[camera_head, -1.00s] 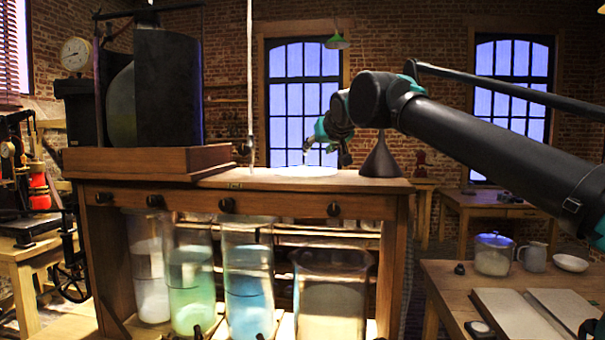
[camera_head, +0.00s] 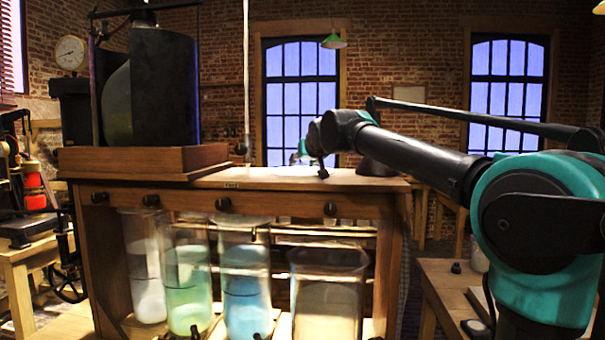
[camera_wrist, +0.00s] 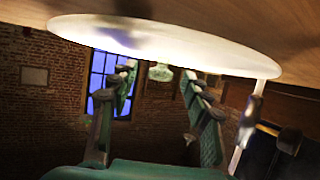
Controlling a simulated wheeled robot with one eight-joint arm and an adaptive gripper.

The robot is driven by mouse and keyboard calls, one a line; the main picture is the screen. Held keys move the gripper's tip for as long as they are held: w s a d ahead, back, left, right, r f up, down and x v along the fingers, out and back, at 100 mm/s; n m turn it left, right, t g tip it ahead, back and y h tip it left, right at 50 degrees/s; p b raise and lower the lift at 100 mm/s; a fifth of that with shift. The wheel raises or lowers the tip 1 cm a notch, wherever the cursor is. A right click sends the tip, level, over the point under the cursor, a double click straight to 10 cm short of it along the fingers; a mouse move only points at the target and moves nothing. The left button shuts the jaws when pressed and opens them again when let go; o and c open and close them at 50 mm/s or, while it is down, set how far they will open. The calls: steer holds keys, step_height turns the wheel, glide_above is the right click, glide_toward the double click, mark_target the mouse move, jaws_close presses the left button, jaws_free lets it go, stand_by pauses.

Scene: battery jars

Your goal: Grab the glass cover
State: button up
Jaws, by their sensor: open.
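The glass cover, seen as a pale, bright round disc (camera_head: 292,171), lies flat on the wooden cabinet top (camera_head: 240,184) in the head view. In the wrist view the disc (camera_wrist: 165,42) spans the upper part, seen nearly edge-on against the wood. In the head view my gripper (camera_head: 303,152) is low over the cabinet top, largely hidden by my wrist.
A dark curved housing (camera_head: 165,88) on a wooden base stands to the left on the cabinet top. A thin vertical rod (camera_head: 247,80) rises near the disc. Glass jars, including a blue one (camera_head: 246,285), stand below. A side table (camera_head: 455,290) is at right.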

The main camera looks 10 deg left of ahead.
steer(key=shift+w+a+f, duration=0.2)
steer(key=shift+w+f, duration=0.1)
steer(key=shift+w, duration=0.3)
jaws_close()
